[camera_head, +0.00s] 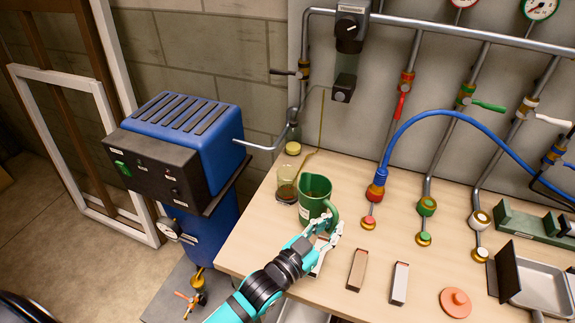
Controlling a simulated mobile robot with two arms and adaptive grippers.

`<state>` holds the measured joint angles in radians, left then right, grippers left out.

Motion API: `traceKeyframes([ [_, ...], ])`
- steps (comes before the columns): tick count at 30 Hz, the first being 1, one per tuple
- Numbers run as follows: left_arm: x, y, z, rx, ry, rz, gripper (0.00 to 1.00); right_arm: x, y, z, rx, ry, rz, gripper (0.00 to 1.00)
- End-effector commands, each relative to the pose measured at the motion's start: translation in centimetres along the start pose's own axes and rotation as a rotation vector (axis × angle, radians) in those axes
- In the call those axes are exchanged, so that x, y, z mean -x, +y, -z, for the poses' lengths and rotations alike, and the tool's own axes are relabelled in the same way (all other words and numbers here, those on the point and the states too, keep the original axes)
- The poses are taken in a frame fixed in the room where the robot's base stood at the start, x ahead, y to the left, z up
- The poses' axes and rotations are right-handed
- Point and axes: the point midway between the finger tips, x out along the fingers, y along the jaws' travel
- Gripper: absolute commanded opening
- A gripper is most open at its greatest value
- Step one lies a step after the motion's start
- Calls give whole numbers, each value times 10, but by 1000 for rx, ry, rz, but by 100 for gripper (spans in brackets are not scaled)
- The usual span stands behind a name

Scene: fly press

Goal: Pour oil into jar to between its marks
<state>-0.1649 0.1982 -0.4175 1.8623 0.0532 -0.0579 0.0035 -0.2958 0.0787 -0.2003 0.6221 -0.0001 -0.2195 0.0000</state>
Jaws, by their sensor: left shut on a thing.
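The green jug (314,190) stands out near the left part of the bench, with its handle on the right. My left gripper (328,230) is shut on the jug's handle. The jug looks close to upright; I cannot tell whether its base touches the bench. A clear glass jar (286,189) is just left of the jug, with dark brown oil low inside it. The jar's marks are too small to read. A thin yellow-brown line runs down the wall and bends toward the jar; I cannot tell what it is. My right gripper is out of view.
A blue machine (192,130) stands left of the bench (385,235). Pipes and a blue hose (450,113) rise to the right. Two small blocks, an orange lid (455,301) and a metal tray (540,290) lie right.

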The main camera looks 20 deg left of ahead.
Motion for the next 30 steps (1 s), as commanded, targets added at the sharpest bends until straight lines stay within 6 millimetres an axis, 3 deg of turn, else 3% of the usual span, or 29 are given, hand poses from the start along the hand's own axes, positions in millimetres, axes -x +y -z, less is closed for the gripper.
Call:
traceKeyframes([
  [17, -6, -6, 0, 22, -2, 5, 0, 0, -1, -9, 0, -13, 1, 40],
  [27, -8, -13, -9, 169, -32, 6, 0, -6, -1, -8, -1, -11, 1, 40],
  [30, -9, -20, 3, 232, -43, 5, 0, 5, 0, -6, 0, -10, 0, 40],
])
